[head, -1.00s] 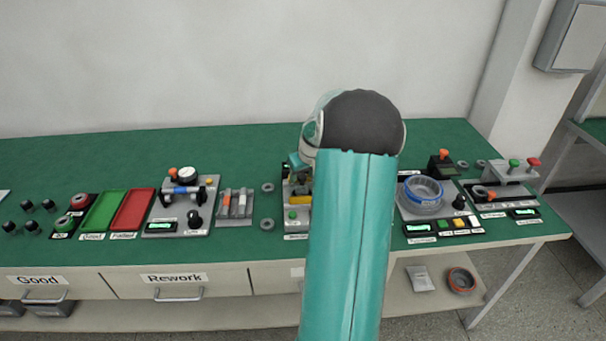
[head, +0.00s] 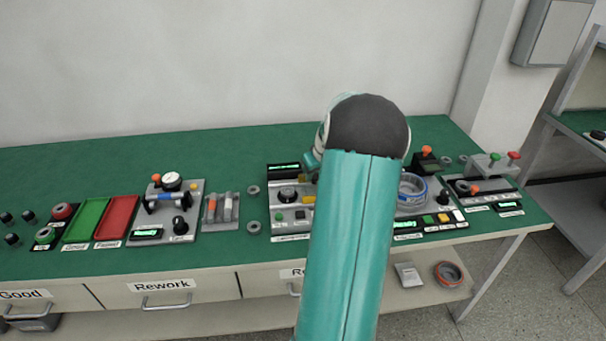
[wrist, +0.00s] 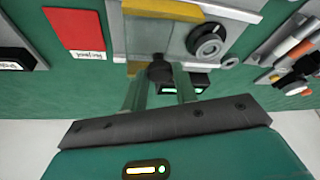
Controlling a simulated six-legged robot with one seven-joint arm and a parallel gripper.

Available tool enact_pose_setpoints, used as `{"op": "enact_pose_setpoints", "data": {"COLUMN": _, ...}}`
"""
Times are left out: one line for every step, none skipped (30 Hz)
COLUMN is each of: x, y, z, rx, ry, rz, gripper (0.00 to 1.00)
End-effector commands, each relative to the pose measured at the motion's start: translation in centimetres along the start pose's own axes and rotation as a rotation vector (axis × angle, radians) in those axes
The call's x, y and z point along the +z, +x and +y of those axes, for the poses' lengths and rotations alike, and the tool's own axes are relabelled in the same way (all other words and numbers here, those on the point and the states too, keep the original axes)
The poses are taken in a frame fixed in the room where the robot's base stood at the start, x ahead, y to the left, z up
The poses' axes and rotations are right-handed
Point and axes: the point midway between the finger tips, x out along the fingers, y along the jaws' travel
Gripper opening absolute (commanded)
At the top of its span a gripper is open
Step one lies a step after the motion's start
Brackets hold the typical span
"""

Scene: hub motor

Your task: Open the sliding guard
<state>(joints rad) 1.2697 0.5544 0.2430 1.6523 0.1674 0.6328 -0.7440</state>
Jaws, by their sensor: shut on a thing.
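The guard (wrist: 150,38) appears in the wrist view as a clear panel with yellow edging. It carries a dark knob (wrist: 158,70). My gripper (wrist: 160,80) is shut on this knob, with one finger on each side of it. A dial (wrist: 208,40) lies uncovered beside the panel. In the head view, the guard's station (head: 290,216) is partly hidden behind my arm. Its dial (head: 288,194) and a yellow piece (head: 308,198) show left of the arm. My fingertips and the knob are hidden there.
A station with a blue ring (head: 411,196) stands to the right. A red pad (wrist: 75,28) lies near the guard. Bare green bench runs along the back.

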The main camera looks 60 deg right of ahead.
Motion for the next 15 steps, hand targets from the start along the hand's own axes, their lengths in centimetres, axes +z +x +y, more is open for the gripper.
{"op": "enact_pose_setpoints", "data": {"x": -0.01, "y": 0.01, "z": 0.01, "rx": 0.0, "ry": 0.0, "rz": 0.001, "gripper": 0.0}}
{"op": "enact_pose_setpoints", "data": {"x": -0.01, "y": 0.02, "z": 0.0, "rx": 0.0, "ry": 0.0, "rz": 0.001, "gripper": 0.0}}
{"op": "enact_pose_setpoints", "data": {"x": -0.02, "y": 0.02, "z": -0.01, "rx": 0.0, "ry": 0.0, "rz": 0.001, "gripper": 0.0}}
{"op": "enact_pose_setpoints", "data": {"x": -0.02, "y": 0.02, "z": -0.02, "rx": 0.0, "ry": 0.0, "rz": 0.0, "gripper": 0.0}}
{"op": "enact_pose_setpoints", "data": {"x": -0.02, "y": 0.02, "z": -0.02, "rx": 0.0, "ry": 0.0, "rz": 0.0, "gripper": 0.0}}
{"op": "enact_pose_setpoints", "data": {"x": -0.02, "y": 0.02, "z": -0.03, "rx": 0.0, "ry": 0.0, "rz": 0.0, "gripper": 0.0}}
{"op": "enact_pose_setpoints", "data": {"x": -0.02, "y": 0.02, "z": -0.03, "rx": 0.0, "ry": 0.0, "rz": 0.0, "gripper": 0.0}}
{"op": "enact_pose_setpoints", "data": {"x": -0.02, "y": 0.02, "z": -0.03, "rx": 0.0, "ry": 0.0, "rz": 0.0, "gripper": 0.34}}
{"op": "enact_pose_setpoints", "data": {"x": -0.02, "y": 0.02, "z": -0.04, "rx": 0.0, "ry": 0.0, "rz": 0.0, "gripper": 0.42}}
{"op": "enact_pose_setpoints", "data": {"x": -0.02, "y": 0.02, "z": -0.04, "rx": 0.0, "ry": 0.0, "rz": 0.0, "gripper": 0.48}}
{"op": "enact_pose_setpoints", "data": {"x": -0.02, "y": 0.02, "z": -0.04, "rx": 0.0, "ry": -0.001, "rz": 0.0, "gripper": 0.5}}
{"op": "enact_pose_setpoints", "data": {"x": -0.02, "y": 0.02, "z": -0.05, "rx": 0.0, "ry": -0.001, "rz": 0.0, "gripper": 0.5}}
{"op": "enact_pose_setpoints", "data": {"x": -0.03, "y": 0.02, "z": -0.05, "rx": 0.0, "ry": -0.001, "rz": 0.0, "gripper": 0.5}}
{"op": "enact_pose_setpoints", "data": {"x": -0.03, "y": 0.02, "z": -0.05, "rx": 0.0, "ry": -0.001, "rz": 0.0, "gripper": 0.5}}
{"op": "enact_pose_setpoints", "data": {"x": -0.03, "y": 0.02, "z": -0.05, "rx": 0.0, "ry": -0.001, "rz": 0.0, "gripper": 0.5}}
